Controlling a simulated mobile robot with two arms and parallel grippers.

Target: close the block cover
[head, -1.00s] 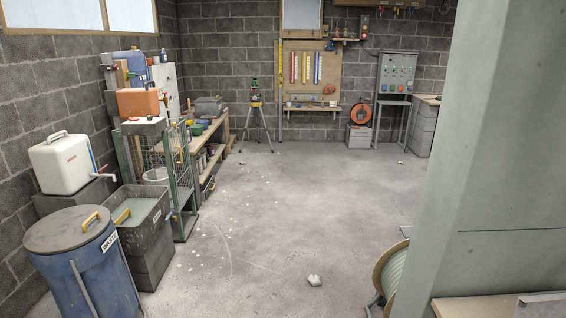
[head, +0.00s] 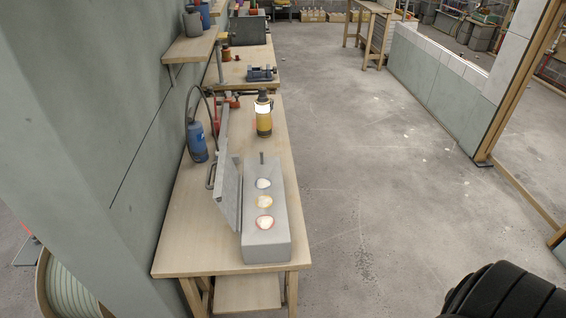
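A grey block (head: 266,240) with three round light-coloured openings along its top sits on a wooden bench. Its grey cover (head: 228,196) stands up along the block's left side, leaning a little to the left, so the block is open. A handle (head: 210,173) shows on the cover's left face. Neither of my grippers shows in the head view. A dark ribbed part at the bottom right corner is probably one of my arm links.
The block's wooden bench (head: 185,240) stands against a grey-green wall. Behind the block are a yellow and black bottle (head: 264,115) and a blue canister (head: 196,140) with a hose. A conduit reel (head: 68,295) is at bottom left. Open floor (head: 350,200) lies right of the bench.

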